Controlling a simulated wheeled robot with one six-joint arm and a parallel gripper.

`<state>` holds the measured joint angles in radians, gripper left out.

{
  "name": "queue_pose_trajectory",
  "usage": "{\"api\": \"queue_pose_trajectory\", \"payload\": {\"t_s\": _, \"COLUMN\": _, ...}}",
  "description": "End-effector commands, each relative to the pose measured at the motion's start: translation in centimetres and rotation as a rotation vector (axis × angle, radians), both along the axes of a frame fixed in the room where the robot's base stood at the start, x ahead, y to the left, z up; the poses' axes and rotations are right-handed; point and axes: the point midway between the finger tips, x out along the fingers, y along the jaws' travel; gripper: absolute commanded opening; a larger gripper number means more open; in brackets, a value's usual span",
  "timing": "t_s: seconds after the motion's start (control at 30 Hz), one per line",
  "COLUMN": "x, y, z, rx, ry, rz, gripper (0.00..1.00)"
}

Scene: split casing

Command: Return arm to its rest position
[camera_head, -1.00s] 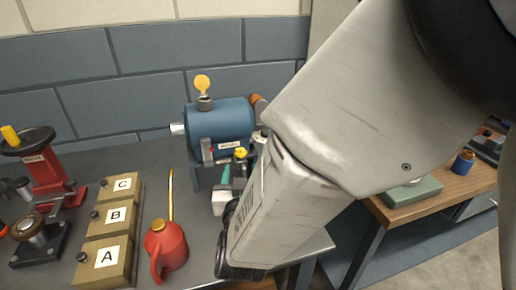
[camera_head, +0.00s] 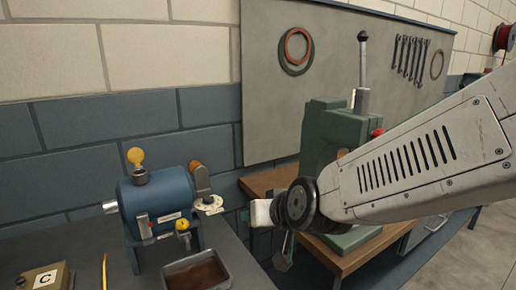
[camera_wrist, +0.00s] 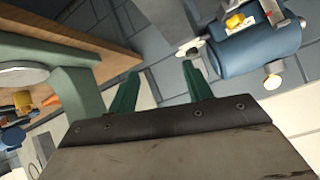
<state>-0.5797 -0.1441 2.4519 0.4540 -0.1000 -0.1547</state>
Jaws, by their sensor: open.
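My gripper (camera_head: 284,252) hangs below the end of my arm in the head view, in front of the wooden bench and right of the blue casing. In the wrist view its two green fingers (camera_wrist: 160,69) stand apart with nothing between them. The blue cylindrical casing (camera_head: 158,205) sits on its stand on the grey bench, with a yellow knob on top, an orange-brown cap and a pale flange at its right end. It also shows at the upper right of the wrist view (camera_wrist: 262,48), clear of the fingers.
A green press (camera_head: 322,130) stands on the wooden bench (camera_head: 265,182), partly behind my arm. A metal tray with brown contents (camera_head: 170,266) and a box marked C (camera_head: 30,280) are at the lower left. A pegboard (camera_head: 335,60) with wrenches and rings hangs on the wall.

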Motion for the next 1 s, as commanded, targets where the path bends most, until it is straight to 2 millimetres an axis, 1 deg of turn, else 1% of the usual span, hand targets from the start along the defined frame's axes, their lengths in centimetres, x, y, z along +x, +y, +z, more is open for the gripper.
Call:
{"api": "queue_pose_trajectory", "payload": {"t_s": 0.03, "x": -0.8, "y": -2.8, "z": 1.0, "rx": -0.016, "ry": 0.049, "rz": -0.007, "gripper": 0.50}}
{"api": "queue_pose_trajectory", "payload": {"t_s": 0.07, "x": -1.6, "y": -4.4, "z": 1.1, "rx": -0.034, "ry": 0.087, "rz": -0.012, "gripper": 0.50}}
{"api": "queue_pose_trajectory", "payload": {"t_s": 0.1, "x": -2.7, "y": -6.5, "z": 1.4, "rx": -0.059, "ry": 0.138, "rz": -0.019, "gripper": 0.50}}
{"api": "queue_pose_trajectory", "payload": {"t_s": 0.17, "x": -4.6, "y": -9.6, "z": 1.7, "rx": -0.097, "ry": 0.214, "rz": -0.029, "gripper": 0.50}}
{"api": "queue_pose_trajectory", "payload": {"t_s": 0.2, "x": -6.1, "y": -11.6, "z": 1.9, "rx": -0.124, "ry": 0.266, "rz": -0.041, "gripper": 0.50}}
{"api": "queue_pose_trajectory", "payload": {"t_s": 0.27, "x": -8.7, "y": -14.7, "z": 2.1, "rx": -0.166, "ry": 0.347, "rz": -0.067, "gripper": 0.50}}
{"api": "queue_pose_trajectory", "payload": {"t_s": 0.3, "x": -10.5, "y": -16.6, "z": 2.2, "rx": -0.193, "ry": 0.399, "rz": -0.087, "gripper": 0.50}}
{"api": "queue_pose_trajectory", "payload": {"t_s": 0.37, "x": -13.2, "y": -19.2, "z": 2.4, "rx": -0.231, "ry": 0.476, "rz": -0.121, "gripper": 0.50}}
{"api": "queue_pose_trajectory", "payload": {"t_s": 0.4, "x": -15.0, "y": -20.8, "z": 2.5, "rx": -0.254, "ry": 0.527, "rz": -0.147, "gripper": 0.50}}
{"api": "queue_pose_trajectory", "payload": {"t_s": 0.5, "x": -18.8, "y": -23.6, "z": 2.7, "rx": -0.299, "ry": 0.628, "rz": -0.203, "gripper": 0.50}}
{"api": "queue_pose_trajectory", "payload": {"t_s": 0.6, "x": -21.4, "y": -25.2, "z": 2.9, "rx": -0.326, "ry": 0.700, "rz": -0.244, "gripper": 0.50}}
{"api": "queue_pose_trajectory", "payload": {"t_s": 0.7, "x": -22.7, "y": -26.1, "z": 3.0, "rx": -0.340, "ry": 0.736, "rz": -0.263, "gripper": 0.50}}
{"api": "queue_pose_trajectory", "payload": {"t_s": 0.8, "x": -23.0, "y": -26.2, "z": 3.0, "rx": -0.343, "ry": 0.746, "rz": -0.266, "gripper": 0.50}}
{"api": "queue_pose_trajectory", "payload": {"t_s": 1.0, "x": -22.9, "y": -26.2, "z": 3.0, "rx": -0.342, "ry": 0.744, "rz": -0.264, "gripper": 0.50}}
